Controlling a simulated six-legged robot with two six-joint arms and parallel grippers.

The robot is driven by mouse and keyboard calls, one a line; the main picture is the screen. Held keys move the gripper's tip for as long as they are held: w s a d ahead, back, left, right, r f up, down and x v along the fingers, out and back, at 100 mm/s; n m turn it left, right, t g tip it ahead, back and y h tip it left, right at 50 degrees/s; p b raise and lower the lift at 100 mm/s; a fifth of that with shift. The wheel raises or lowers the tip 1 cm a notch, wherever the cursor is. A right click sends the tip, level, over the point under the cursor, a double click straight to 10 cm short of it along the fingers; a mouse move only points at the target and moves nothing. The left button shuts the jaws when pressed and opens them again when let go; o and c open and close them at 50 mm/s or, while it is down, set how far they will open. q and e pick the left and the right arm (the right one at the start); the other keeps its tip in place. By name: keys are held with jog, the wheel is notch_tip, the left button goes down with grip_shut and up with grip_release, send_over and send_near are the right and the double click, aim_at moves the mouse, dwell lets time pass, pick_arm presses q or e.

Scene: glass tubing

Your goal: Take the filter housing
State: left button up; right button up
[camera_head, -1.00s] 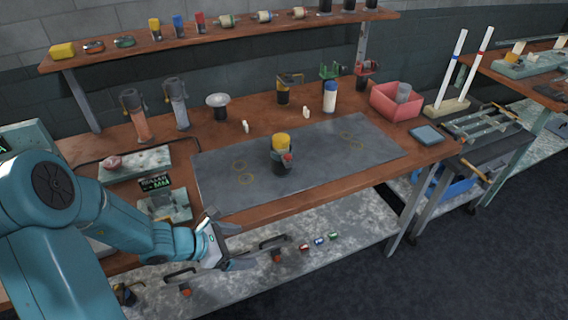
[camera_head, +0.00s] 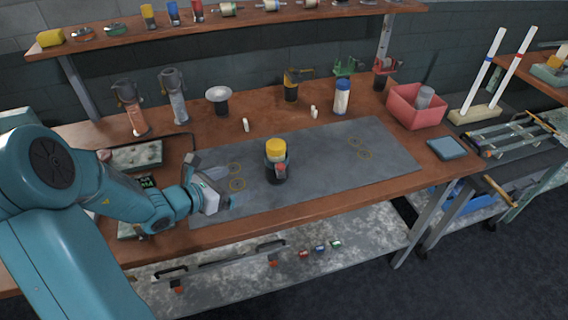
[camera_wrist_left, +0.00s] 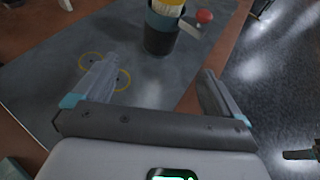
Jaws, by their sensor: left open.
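A dark cylindrical housing with a yellow top and a red knob on its side (camera_head: 276,165) stands upright on the grey mat (camera_head: 335,160); I take it as the filter housing. It also shows at the top of the left wrist view (camera_wrist_left: 160,38), its top cut off. My left gripper (camera_head: 232,187) is open and empty, to the left of the housing and apart from it, over the mat's left part. In the left wrist view its fingers (camera_wrist_left: 160,68) are spread, with the housing beyond them. My right gripper is not in view.
Behind the mat stand a blue-and-white bottle (camera_head: 342,97), a red bin (camera_head: 416,106) and a white-topped stand (camera_head: 219,98). Two small white pieces stand at the mat's back edge. A blue pad (camera_head: 447,148) lies right. A shelf (camera_head: 240,22) hangs above. The mat around the housing is clear.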

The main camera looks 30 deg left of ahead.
aim_at(268, 173)
pick_arm(q)
jog(key=p+x, duration=0.1)
jog(key=x, duration=0.9)
jog(key=shift+f, duration=0.1)
jog(key=shift+w+d+f, duration=0.15)
jog(key=shift+w+d, duration=0.05)
jog(key=shift+w, duration=0.25)
jog(key=x, duration=0.2)
jog(key=p+x, duration=0.1)
jog(key=x, duration=0.2)
jog(key=shift+s+f+p, duration=0.1)
jog(key=shift+f+p, duration=0.2)
jog(key=shift+s, duration=0.1)
jog(key=c, duration=1)
jog(key=shift+c, duration=0.7)
jog(key=shift+r, duration=0.1)
